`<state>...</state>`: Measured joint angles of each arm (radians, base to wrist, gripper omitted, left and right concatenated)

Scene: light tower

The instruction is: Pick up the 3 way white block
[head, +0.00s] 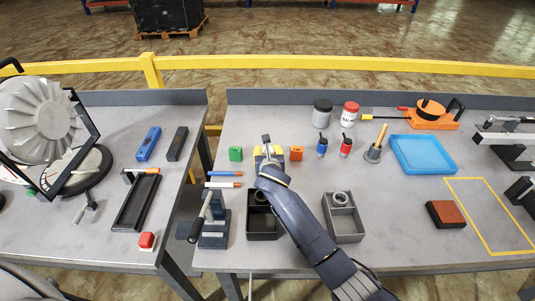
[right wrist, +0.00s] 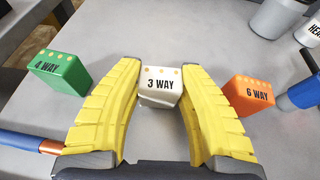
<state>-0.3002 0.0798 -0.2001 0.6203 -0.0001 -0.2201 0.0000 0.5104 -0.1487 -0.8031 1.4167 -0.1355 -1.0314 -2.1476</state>
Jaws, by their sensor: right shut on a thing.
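The white 3 WAY block (right wrist: 160,88) stands between the yellow fingers of my right gripper (right wrist: 160,92) in the right wrist view. The fingers are shut on its two sides. I cannot tell whether its bottom is off the table. In the head view, my right gripper (head: 268,154) is over the middle table and largely hides the block. The green 4 WAY block (head: 236,154) is to its left and the orange 6 WAY block (head: 296,153) to its right. Both are apart from the fingers. My left gripper is not in view.
Blue and red small bottles (head: 322,147) (head: 346,146) stand right of the orange block. Pens (head: 224,174) lie left of the gripper. A blue tray (head: 425,168) lies at right. A gap separates the two tables.

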